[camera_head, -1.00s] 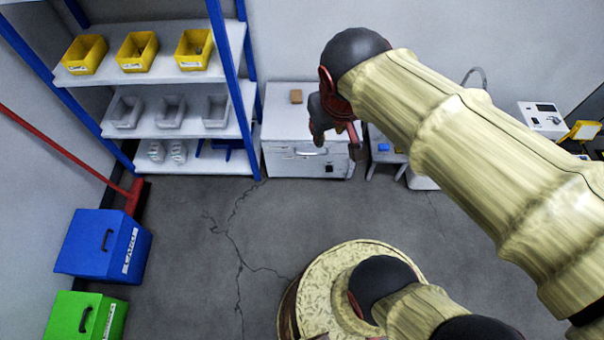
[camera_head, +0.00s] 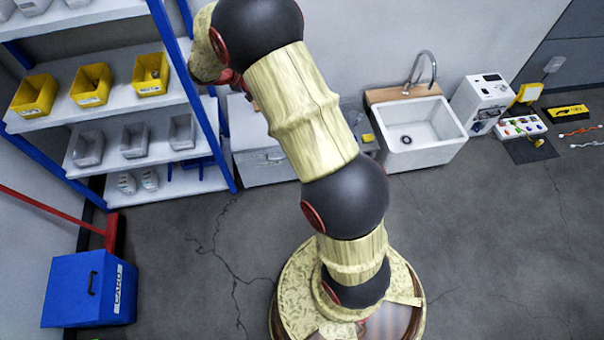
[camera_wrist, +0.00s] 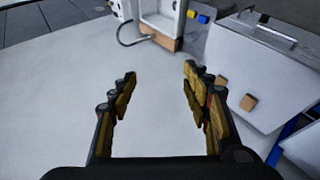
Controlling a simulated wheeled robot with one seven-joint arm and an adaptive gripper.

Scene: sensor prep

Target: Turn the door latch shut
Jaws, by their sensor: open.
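A white chest (camera_head: 277,173) with a front handle stands against the wall, partly hidden behind my arm. In the wrist view the chest (camera_wrist: 240,68) lies at the right, with a metal handle bar (camera_wrist: 265,30) along its far edge. I cannot make out a separate door latch. My gripper (camera_wrist: 159,75) is open and empty, its fingers pointing toward the wall and apart from the chest.
A blue-framed shelf (camera_head: 180,55) with bins stands left of the chest. A sink (camera_head: 410,127) and a white machine (camera_head: 482,100) stand to the right. A small brown block (camera_wrist: 248,102) lies on the chest. A blue case (camera_head: 85,290) is on the floor at left; the middle floor is clear.

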